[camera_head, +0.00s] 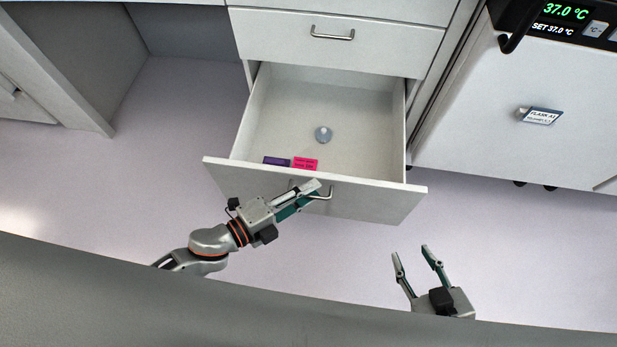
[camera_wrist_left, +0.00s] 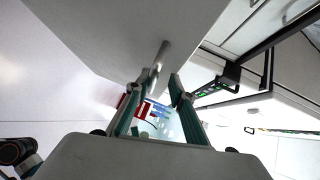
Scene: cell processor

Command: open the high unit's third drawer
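A white drawer (camera_head: 315,200) of the cabinet stands pulled well out, below a closed drawer (camera_head: 380,45). I cannot tell from these views which number it is. Its bar handle (camera_head: 330,192) is on the front face and shows in the left wrist view (camera_wrist_left: 161,60). My left gripper (camera_head: 315,190) is at this handle. In the left wrist view its fingers (camera_wrist_left: 160,78) stand apart, one on each side of the bar, with a visible gap on the right. My right gripper (camera_head: 412,250) is open and empty, in front of the drawer's right end.
Inside the drawer lie a small round grey item (camera_head: 323,134), a pink box (camera_head: 305,164) and a purple box (camera_head: 276,161). A white appliance (camera_head: 500,110) with a 37.0 °C display stands at the right. The floor (camera_head: 130,190) left of the drawer is clear.

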